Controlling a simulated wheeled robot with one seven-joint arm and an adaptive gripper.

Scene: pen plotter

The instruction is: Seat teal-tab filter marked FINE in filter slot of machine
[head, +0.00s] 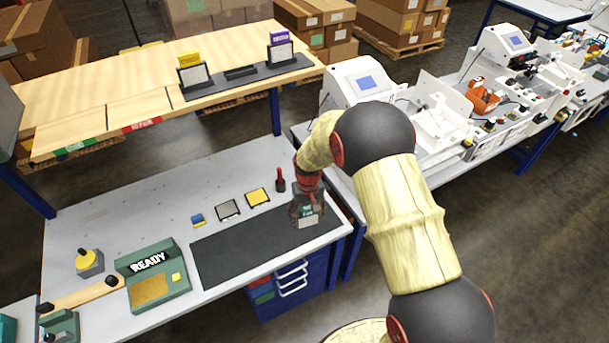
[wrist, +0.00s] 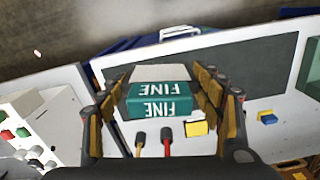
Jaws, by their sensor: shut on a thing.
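The teal-tab filter marked FINE (wrist: 158,101) is between the fingers of my gripper (wrist: 165,95) in the wrist view, with its teal tab toward the camera and a pale panel beyond it. In the head view my gripper (head: 307,206) holds the filter, its teal tab (head: 306,211) showing, above the right end of the dark mat. The filter appears clear of the bench. A white machine with a blue screen (head: 367,83) stands to the right, partly hidden by my arm. I cannot make out its filter slot.
The dark mat (head: 255,245) is bare. A green READY box (head: 157,275) sits left.

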